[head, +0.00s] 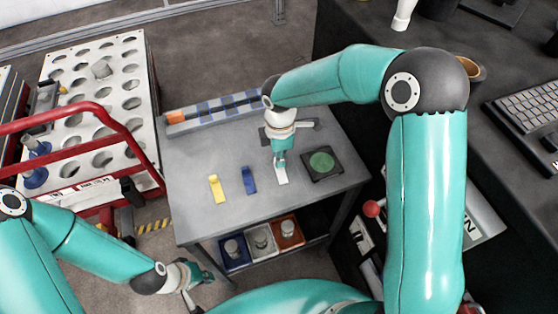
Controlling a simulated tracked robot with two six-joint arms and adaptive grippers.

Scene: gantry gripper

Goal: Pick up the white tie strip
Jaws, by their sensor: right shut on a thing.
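The white tie strip (282,177) is on the grey table, to the right of a blue strip (249,181) and a yellow strip (216,188). My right gripper (280,163) points down over the white strip and is shut on its upper end. The fingers hide that end, and I cannot tell whether the strip is clear of the table top. My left gripper (190,284) is low at the lower left, away from the table top; its fingers are small and partly turned away, so its opening is unclear.
A dark square pad with a green disc (321,162) lies right of the white strip. A rack with an orange end (176,117) runs along the table's back. Blue, white and red bins (262,241) sit on the lower shelf. A red-railed cart (120,60) stands left.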

